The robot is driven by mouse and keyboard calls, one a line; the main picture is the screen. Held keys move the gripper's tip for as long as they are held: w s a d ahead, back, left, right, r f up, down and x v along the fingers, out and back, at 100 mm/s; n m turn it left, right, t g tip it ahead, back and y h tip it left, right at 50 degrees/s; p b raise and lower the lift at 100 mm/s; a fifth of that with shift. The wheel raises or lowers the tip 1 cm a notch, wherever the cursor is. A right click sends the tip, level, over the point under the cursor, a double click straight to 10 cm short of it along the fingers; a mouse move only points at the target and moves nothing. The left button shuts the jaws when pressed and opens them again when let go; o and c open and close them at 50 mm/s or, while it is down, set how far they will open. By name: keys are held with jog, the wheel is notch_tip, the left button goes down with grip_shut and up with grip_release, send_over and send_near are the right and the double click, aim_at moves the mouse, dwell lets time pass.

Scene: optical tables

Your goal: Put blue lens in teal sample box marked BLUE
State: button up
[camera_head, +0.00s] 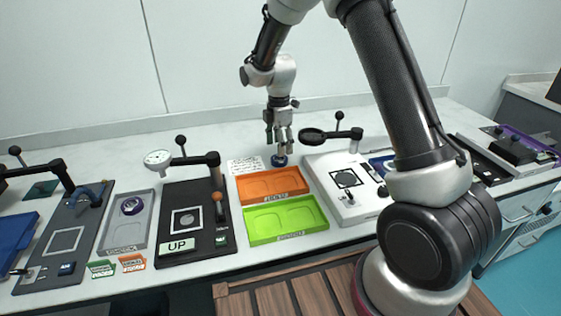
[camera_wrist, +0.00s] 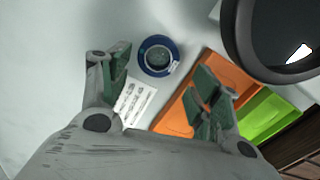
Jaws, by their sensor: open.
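A blue ring-shaped lens (camera_head: 279,160) lies on the white table behind the orange tray. In the wrist view the blue lens (camera_wrist: 143,68) lies beyond and between my fingertips, its grey-green centre facing up. My gripper (camera_head: 281,143) is above the lens, pointing down, open and empty. In the wrist view my gripper (camera_wrist: 160,80) has its green-padded fingers well apart, with the lens apparently not touched. I cannot make out a teal box marked BLUE. A flat dark teal piece (camera_head: 40,190) lies at the far left, with no readable marking.
An orange tray (camera_head: 244,190) and a lime green tray (camera_head: 257,238) are in front of the lens, beside a printed card (camera_head: 245,166). Black (camera_head: 170,241) and white (camera_head: 352,210) fixtures with raised arms flank them. A grey tray (camera_head: 136,232) holds a purple-blue round piece.

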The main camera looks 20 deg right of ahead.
aim_at(279, 160)
notch_tip(279, 160, down, 5)
jog(key=shift+w+f, duration=0.15)
jog(key=c, duration=0.9)
